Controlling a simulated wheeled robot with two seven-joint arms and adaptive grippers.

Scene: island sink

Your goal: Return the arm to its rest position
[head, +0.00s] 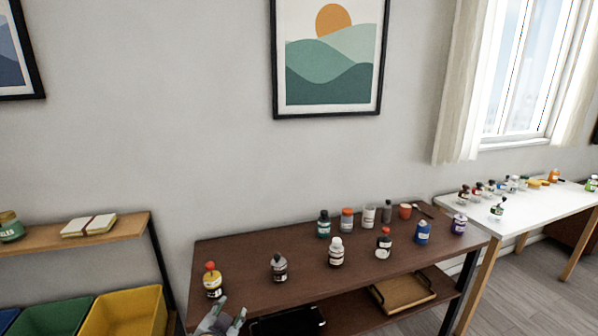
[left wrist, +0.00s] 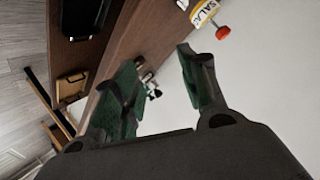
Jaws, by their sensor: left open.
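My left gripper (head: 236,318) shows at the bottom of the head view, at the front left of the brown table (head: 260,245). Its two fingers are apart with nothing held between them. In the left wrist view my left gripper (left wrist: 160,85) is open, and the table (left wrist: 125,40) runs behind its fingers. A yellow-labelled bottle with a red cap (head: 212,283) stands upright at the table's left end, just behind the gripper and apart from it. It also shows at the top of the left wrist view (left wrist: 205,13). My right gripper is not in view.
Several bottles, such as a grey one (head: 279,268) and a blue one (head: 423,233), stand on the table. A tray (head: 402,291) lies on its lower shelf. Left are a wooden shelf (head: 125,229) and coloured bins (head: 125,312). A white table (head: 540,218) with bottles stands right.

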